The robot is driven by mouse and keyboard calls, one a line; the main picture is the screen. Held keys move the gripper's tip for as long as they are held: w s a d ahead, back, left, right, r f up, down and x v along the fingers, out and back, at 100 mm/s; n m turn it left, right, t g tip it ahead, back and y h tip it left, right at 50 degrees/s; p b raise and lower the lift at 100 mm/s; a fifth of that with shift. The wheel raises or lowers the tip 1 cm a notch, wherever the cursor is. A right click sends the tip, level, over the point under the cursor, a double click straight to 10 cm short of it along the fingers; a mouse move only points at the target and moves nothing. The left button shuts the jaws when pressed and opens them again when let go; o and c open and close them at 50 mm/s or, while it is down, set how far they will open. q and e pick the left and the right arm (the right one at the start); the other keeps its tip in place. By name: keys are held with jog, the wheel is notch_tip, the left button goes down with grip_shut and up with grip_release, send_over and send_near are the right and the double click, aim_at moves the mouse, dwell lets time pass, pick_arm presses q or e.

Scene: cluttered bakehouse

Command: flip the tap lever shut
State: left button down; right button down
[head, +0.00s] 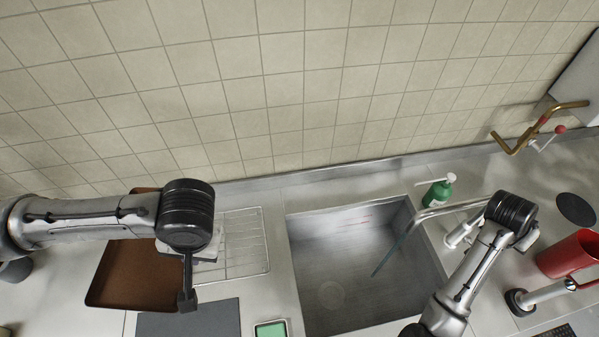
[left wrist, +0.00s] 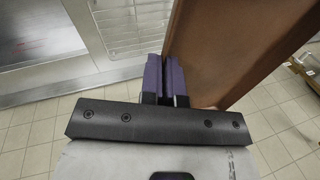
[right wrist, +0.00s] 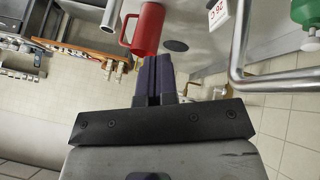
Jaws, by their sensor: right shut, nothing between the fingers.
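A chrome tap (head: 440,212) reaches over the sink (head: 300,240) from the right. A thin blue-grey stream (head: 391,255) runs down from its spout. The pipe also shows in the right wrist view (right wrist: 240,50). I cannot make out its lever for certain; my right wrist covers part of the tap in the head view. My right gripper (right wrist: 157,78) is shut and empty, left of the pipe and apart from it. Its fingers are hidden in the head view. My left gripper (head: 187,301) looks shut, above the brown tray's side; its fingers (left wrist: 165,80) show in the left wrist view.
A green bottle (head: 437,194) stands behind the sink. A red jug (head: 566,257) and dark disc (head: 576,210) are at right. A brass fitting with a red knob (head: 560,130) is at the back. A brown tray (head: 135,280) and wire rack (head: 245,245) lie left.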

jog(key=w+r+m+g+y+b, duration=0.2)
jog(key=w+r+m+y+b, duration=0.2)
jog(key=w, duration=0.3)
jog(key=shift+w+r+b, duration=0.35)
jog(key=shift+r+b, duration=0.05)
jog(key=shift+r, duration=0.5)
jog(key=shift+d, duration=0.1)
jog(key=p+x, duration=0.1)
jog(key=x, duration=1.4)
jog(key=p+x, duration=0.1)
jog(key=x, duration=0.7)
jog(key=shift+s+a+f+p, duration=0.2)
jog(key=shift+a+p, duration=0.1)
jog(key=shift+d+f, duration=0.1)
jog(key=shift+f, duration=0.25)
jog(key=shift+d, duration=0.1)
